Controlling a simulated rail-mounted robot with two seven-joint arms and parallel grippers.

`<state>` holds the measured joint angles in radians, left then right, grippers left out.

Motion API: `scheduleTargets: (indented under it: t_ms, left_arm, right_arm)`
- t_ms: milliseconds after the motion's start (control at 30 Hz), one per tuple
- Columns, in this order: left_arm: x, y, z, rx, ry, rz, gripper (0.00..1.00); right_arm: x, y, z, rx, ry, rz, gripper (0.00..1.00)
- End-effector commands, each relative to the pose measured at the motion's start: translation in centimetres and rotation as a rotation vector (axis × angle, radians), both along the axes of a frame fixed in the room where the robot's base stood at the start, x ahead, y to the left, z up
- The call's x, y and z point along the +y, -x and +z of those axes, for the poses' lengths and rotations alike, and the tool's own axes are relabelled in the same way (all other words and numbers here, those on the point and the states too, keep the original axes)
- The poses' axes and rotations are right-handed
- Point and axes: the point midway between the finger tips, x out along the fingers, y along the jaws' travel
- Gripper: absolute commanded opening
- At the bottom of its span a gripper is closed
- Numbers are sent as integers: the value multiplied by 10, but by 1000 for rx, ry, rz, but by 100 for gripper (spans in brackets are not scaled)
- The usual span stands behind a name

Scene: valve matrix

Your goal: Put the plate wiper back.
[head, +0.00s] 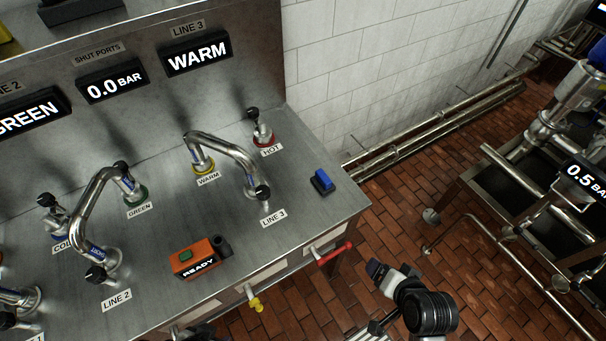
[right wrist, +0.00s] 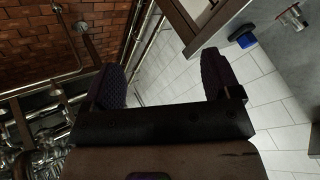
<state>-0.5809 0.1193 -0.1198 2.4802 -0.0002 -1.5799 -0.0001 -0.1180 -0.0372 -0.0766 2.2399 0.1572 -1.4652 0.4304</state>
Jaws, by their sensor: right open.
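The plate wiper, a small block with a blue top and dark base (head: 322,181), lies on the steel bench top (head: 300,215) near its right edge, right of the LINE 3 label. It also shows as a blue block at the top right of the right wrist view (right wrist: 242,37). My right gripper (head: 376,270) is beyond the bench's right edge, apart from the wiper. In the right wrist view its two dark fingers are wide apart with nothing between them (right wrist: 163,82). My left gripper is in neither view.
Bent pipes (head: 222,150) with black-knobbed valves stand on the bench. An orange READY box (head: 198,258) sits near the front edge. Pipework with a 0.5 BAR display (head: 585,180) stands right.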

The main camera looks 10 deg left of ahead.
Motion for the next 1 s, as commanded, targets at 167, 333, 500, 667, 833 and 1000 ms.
scheduleTargets:
  t_ms: [167, 333, 500, 667, 833, 1000]
  left_arm:
    - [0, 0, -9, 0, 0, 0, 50]
    - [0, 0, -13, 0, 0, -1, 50]
    - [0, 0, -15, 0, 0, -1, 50]
    - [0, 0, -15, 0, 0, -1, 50]
    - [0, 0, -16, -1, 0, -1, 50]
    - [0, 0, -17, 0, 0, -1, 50]
  right_arm:
    - [31, -65, 17, 22, -406, -273, 83]
    - [55, -106, 31, 147, -822, -551, 83]
    - [72, -130, 39, 331, -1195, -815, 83]
    - [83, -144, 42, 513, -1465, -1022, 83]
    - [89, -152, 42, 662, -1647, -1172, 83]
    - [92, -156, 41, 740, -1731, -1246, 83]
